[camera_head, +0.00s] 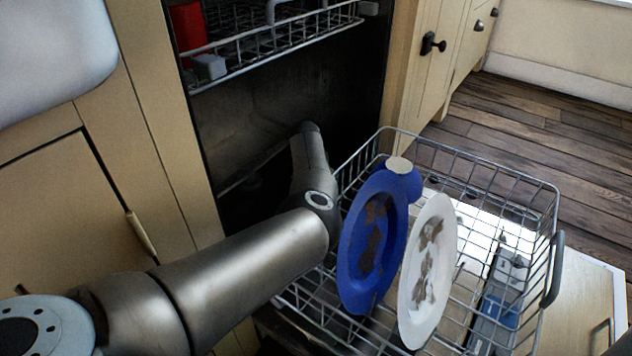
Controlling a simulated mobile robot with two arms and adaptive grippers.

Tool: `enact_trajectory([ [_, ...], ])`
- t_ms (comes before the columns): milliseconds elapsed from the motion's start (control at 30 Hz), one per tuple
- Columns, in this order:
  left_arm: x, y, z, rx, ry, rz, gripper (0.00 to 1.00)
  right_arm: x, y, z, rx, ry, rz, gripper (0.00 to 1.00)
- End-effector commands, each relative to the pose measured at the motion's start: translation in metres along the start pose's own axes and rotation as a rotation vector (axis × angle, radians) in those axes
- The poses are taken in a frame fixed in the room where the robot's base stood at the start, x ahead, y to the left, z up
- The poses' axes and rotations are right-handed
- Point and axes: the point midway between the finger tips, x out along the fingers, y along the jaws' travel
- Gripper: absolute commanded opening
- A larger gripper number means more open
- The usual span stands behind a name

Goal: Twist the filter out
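The filter does not show; the floor of the dishwasher tub is hidden behind my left arm and the lower rack. The dark dishwasher interior (270,120) is open at the centre. My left arm comes in from the lower left and bends at the tub opening. Its far link slants up into the dark tub, and no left gripper fingers show. My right gripper does not show either.
The pulled-out lower rack (552,185) holds a stained blue plate (350,270), a stained white plate (408,315), a blue cup (402,184) and a grey-blue basket (500,305). The upper rack (285,55) holds a red item (188,25). Open wooden floor (530,130) lies at right.

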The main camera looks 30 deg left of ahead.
Motion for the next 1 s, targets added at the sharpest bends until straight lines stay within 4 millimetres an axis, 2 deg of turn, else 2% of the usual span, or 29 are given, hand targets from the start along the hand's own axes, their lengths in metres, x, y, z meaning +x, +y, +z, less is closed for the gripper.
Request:
enact_trajectory([
  [33, 0.003, 0.003, 0.003, 0.002, -0.006, 0.005, 0.87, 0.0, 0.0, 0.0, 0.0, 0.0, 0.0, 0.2],
  [133, 0.003, 0.002, 0.003, 0.002, -0.006, 0.004, 0.99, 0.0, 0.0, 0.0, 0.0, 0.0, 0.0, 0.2],
  [167, 0.002, 0.002, 0.003, 0.002, -0.006, 0.004, 1.0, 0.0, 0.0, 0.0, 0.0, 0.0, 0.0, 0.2],
  [733, 0.0, 0.001, 0.0, 0.017, -0.002, 0.008, 1.0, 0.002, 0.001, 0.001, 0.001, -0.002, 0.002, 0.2],
  [1000, -0.001, -0.002, 0.0, 0.187, -0.004, 0.079, 1.0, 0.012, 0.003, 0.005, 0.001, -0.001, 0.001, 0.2],
])
